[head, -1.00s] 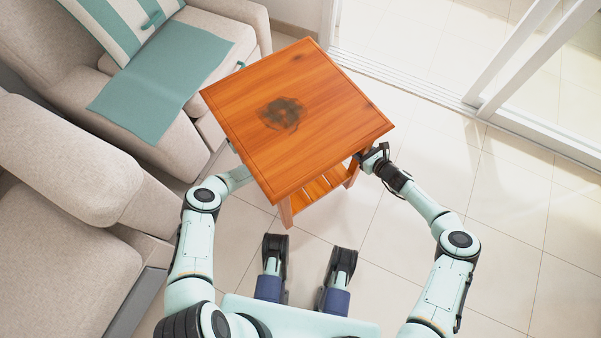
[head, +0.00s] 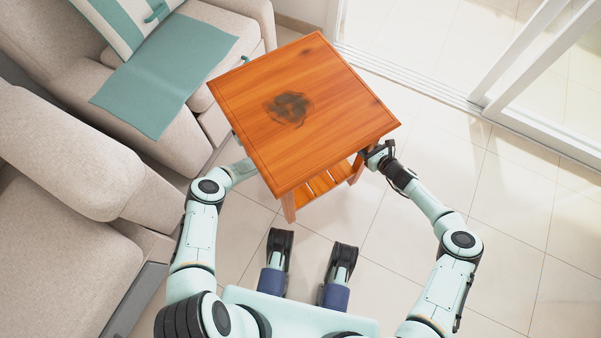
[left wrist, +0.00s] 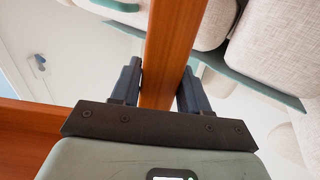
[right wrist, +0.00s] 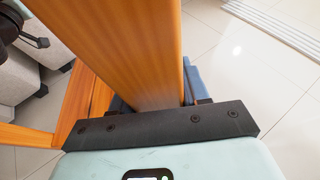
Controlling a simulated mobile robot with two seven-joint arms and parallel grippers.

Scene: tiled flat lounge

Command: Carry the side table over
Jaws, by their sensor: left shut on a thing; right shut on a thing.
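The wooden side table (head: 330,140) is orange-brown with a dark stain on its top and a slatted lower shelf (head: 318,186). It is in front of me in the head view. My left gripper (left wrist: 160,88) is shut on a wooden part of the table (left wrist: 172,50), with one finger on each side of it. In the head view the tabletop hides this gripper. My right gripper (right wrist: 155,95) is shut on a table leg (right wrist: 130,45); in the head view it is at the table's right side (head: 374,157).
A beige sofa (head: 60,150) with a teal cloth (head: 165,80) and striped cushion (head: 120,22) runs along the left, close to the table and my left arm. A sliding glass door's white frame (head: 535,55) is at the upper right. Tiled floor (head: 500,215) on the right is clear.

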